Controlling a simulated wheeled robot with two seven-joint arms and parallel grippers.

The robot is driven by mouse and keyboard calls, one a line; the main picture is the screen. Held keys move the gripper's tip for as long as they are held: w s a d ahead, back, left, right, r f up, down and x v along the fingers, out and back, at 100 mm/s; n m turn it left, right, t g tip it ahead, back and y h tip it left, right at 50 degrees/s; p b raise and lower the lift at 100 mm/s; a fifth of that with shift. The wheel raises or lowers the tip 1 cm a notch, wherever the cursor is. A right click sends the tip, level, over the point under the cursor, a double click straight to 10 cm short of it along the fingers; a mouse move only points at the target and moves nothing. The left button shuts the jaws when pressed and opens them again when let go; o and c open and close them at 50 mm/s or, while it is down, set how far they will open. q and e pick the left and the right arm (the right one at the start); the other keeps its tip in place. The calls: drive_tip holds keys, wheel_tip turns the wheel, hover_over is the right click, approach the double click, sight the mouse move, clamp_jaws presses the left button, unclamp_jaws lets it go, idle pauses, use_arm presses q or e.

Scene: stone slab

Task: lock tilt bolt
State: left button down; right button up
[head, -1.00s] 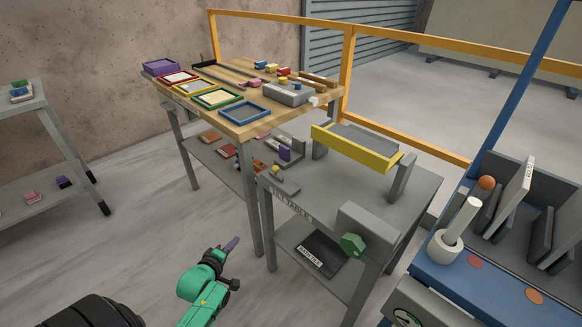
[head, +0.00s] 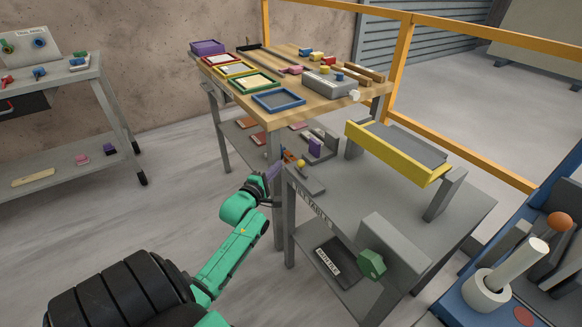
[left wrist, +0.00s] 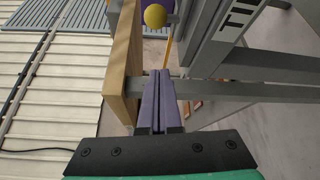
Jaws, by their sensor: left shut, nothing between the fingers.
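The grey tilt table (head: 350,195) carries a tilting tray with a yellow rim (head: 396,156). A small bolt with a yellow ball knob (head: 301,163) sits at the table's left corner; the ball also shows at the top of the left wrist view (left wrist: 155,16). Whether the bolt is in or out cannot be told. My left gripper (head: 274,172), with purple fingers, is shut and empty just left of the knob, apart from it. In the left wrist view its fingertips (left wrist: 158,73) point toward the ball. My right gripper is not in view.
A green knob (head: 371,264) is on the tilt table's front block. The wooden table (head: 290,112) with coloured trays stands behind, its leg close to my left gripper. A shelf cart (head: 60,75) is at left, a blue bench at right. Floor between is clear.

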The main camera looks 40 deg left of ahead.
sight(302, 167)
use_arm(q)
drive_tip(key=w+d, duration=0.1)
drive_tip(key=w, duration=0.1)
drive_tip(key=w+d, duration=0.1)
drive_tip(key=shift+w+d+r+p, duration=0.25)
drive_tip(key=shift+w+d+p, duration=0.05)
drive_tip(key=shift+w, duration=0.05)
drive_tip(key=shift+d, duration=0.25)
drive_tip(key=d+p, duration=0.1)
drive_tip(key=d, duration=0.1)
drive_tip(key=s+d+p, duration=0.1)
drive_tip(key=p, duration=0.1)
drive_tip(key=shift+s+d+r, duration=0.15)
drive_tip(key=shift+d, duration=0.5)
drive_tip(key=shift+f, duration=0.2)
